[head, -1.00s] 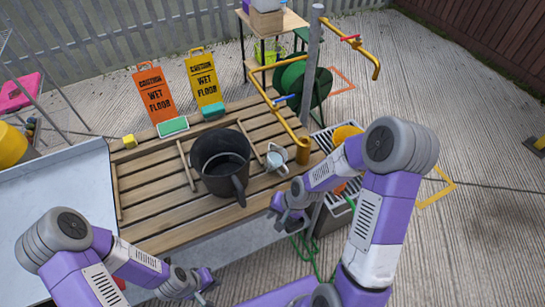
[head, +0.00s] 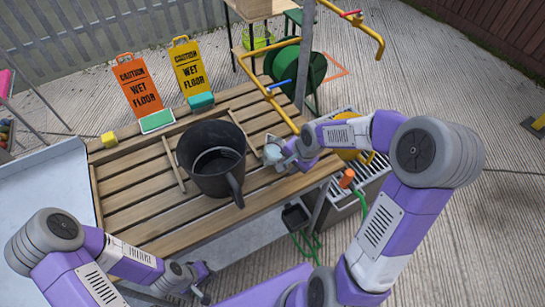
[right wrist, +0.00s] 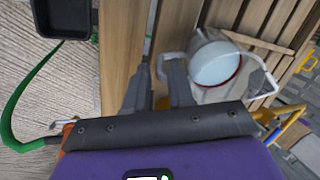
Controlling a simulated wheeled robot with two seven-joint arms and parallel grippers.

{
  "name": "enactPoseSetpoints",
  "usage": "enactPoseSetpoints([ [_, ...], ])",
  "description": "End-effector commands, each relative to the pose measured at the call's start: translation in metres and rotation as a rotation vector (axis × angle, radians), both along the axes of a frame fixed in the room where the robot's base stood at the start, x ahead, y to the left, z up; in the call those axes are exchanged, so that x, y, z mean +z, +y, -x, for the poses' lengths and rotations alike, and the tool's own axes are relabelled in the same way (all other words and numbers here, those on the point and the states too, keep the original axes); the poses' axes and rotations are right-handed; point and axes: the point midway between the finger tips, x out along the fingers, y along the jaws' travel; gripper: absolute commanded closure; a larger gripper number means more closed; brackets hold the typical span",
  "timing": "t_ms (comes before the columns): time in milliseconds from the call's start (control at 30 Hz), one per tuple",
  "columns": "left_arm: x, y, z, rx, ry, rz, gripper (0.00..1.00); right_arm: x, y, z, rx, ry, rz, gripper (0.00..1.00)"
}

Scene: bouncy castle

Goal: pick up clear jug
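The clear jug (head: 272,153), small and pale with a handle, stands on the slatted wooden table (head: 140,205), right of a large black bucket (head: 208,160). In the right wrist view the jug (right wrist: 213,68) shows its round mouth, and its pale handle loop reaches toward my fingers. My right gripper (right wrist: 158,88) is open at the jug, its two fingers apart on either side of part of the handle; contact is unclear. In the head view my right gripper (head: 286,160) partly hides the jug. My left gripper (head: 203,283) is open and empty, low in front of the table.
Orange (head: 138,84) and yellow (head: 190,68) wet-floor signs stand at the table's back. A yellow pipe (head: 268,92) and green hose reel (head: 305,70) stand behind the jug. A grated drain unit (head: 372,180) is right of the table. A black tray (head: 296,217) hangs low at front.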

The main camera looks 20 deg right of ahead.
Motion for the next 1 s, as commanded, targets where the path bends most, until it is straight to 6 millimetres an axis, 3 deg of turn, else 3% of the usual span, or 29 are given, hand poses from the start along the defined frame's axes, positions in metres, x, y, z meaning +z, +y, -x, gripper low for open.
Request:
enactPoseSetpoints([
  [100, -0.0067, 0.0, -0.0001, 0.0, 0.0, 0.0, 0.83, -0.0124, 0.0026, -0.0031, 0.002, 0.001, 0.0, 0.77],
  [367, -0.0059, 0.0, -0.0002, 0.0, 0.0, 0.0, 0.83, -0.0123, 0.0028, -0.0039, 0.0, 0.0, 0.0, 0.77],
  [533, -0.0059, 0.0, -0.0002, 0.0, 0.0, 0.0, 0.83, -0.0123, 0.0028, -0.0038, 0.001, 0.0, 0.0, 1.0],
  [1000, -0.0049, 0.0, -0.0001, 0.0, 0.0, 0.0, 0.83, -0.0099, 0.0028, -0.0042, 0.001, -0.002, 0.0, 1.0],
])
